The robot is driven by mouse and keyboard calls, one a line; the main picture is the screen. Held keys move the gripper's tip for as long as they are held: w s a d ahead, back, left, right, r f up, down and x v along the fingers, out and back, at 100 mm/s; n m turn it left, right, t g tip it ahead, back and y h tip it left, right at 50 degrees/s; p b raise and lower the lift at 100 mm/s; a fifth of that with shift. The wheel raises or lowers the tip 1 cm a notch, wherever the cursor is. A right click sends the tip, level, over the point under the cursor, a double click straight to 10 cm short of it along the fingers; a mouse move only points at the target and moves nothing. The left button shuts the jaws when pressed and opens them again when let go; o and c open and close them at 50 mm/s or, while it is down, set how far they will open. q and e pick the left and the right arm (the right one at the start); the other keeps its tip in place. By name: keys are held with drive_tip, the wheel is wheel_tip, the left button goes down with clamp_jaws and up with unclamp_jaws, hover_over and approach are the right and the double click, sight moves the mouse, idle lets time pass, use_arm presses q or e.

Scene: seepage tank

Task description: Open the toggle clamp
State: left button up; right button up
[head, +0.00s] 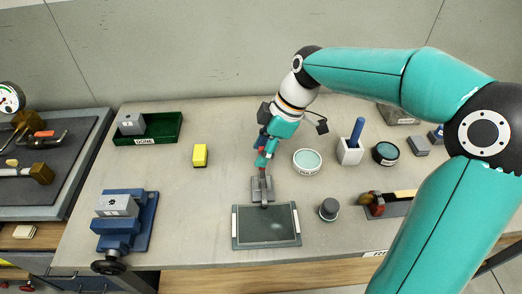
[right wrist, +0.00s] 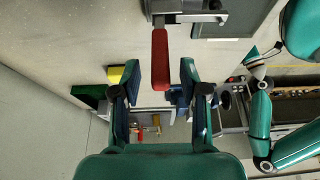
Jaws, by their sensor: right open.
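The toggle clamp (head: 263,190) is a grey metal piece at the back edge of a dark framed plate (head: 266,242), near the middle of the bench. Its red handle (right wrist: 160,60) points toward my right gripper in the right wrist view. My right gripper (head: 265,155) is open above the clamp. In the wrist view its fingers (right wrist: 160,78) stand on either side of the handle's end, with a gap on both sides. In the head view the gripper partly hides the handle. A teal arm, seemingly my left (right wrist: 260,115), shows in the wrist view; its finger state is unclear.
A yellow block (head: 200,155) lies left of the clamp. A round teal-topped dish (head: 307,161) and a white holder (head: 350,151) stand right of it. A dark knob (head: 329,209) stands beside the plate. A blue vise (head: 124,225) is at front left. Bench left of the plate is clear.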

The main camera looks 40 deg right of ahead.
drive_tip(key=shift+w+f, duration=0.1)
drive_tip(key=shift+f, duration=0.1)
clamp_jaws()
